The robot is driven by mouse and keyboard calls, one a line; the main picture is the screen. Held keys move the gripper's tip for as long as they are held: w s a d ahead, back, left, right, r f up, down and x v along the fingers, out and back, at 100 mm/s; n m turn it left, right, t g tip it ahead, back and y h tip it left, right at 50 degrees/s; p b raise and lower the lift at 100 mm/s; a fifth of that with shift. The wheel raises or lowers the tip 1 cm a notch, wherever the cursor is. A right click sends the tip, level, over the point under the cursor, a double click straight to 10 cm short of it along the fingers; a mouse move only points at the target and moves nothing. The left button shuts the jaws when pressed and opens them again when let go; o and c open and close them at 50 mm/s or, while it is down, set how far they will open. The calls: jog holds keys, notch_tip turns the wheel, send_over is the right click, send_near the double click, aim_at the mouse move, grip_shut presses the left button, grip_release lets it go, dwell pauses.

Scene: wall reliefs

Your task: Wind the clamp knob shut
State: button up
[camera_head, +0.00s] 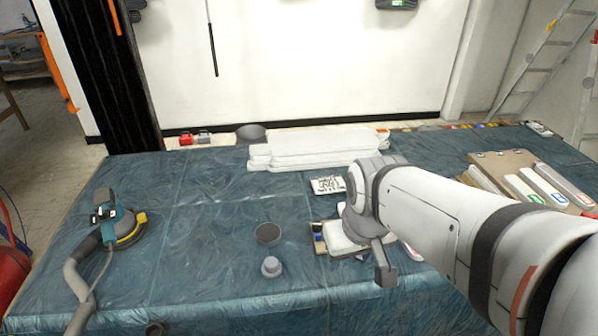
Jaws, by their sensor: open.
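I cannot tell for sure which thing is the clamp knob. A small grey round piece (271,267), with a narrower top on a wider base, stands on the blue-sheeted table (190,255) near its front. A small dark round piece (155,328) shows at the table's front edge, cut by the frame. My gripper (384,268) is at the end of my white arm, pointing down over the table to the right of the grey piece and apart from it. It is open, and no held object shows. My wrist and arm hide part of the table's right side.
A dark cup (267,234) stands behind the grey piece. A sander with a hose (118,230) lies at left. White slabs (310,147) are stacked at the back. A tray (318,237) lies beside my wrist; a board with coloured-label bars (530,180) is at right. The left middle is clear.

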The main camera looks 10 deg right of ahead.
jog(key=w+r+n+p, duration=0.2)
jog(key=w+n+p, duration=0.2)
jog(key=w+n, duration=0.4)
jog(key=n+g+p, duration=0.3)
jog(key=n+p, duration=0.6)
jog(key=n, duration=1.1)
send_over(317, 224)
notch_tip(317, 224, down, 14)
jog(key=shift+s+r, duration=0.1)
jog(key=shift+r, duration=0.05)
notch_tip(317, 224, down, 7)
jog(key=shift+f+p, duration=0.2)
jog(key=shift+p, duration=1)
jog(key=c, duration=1)
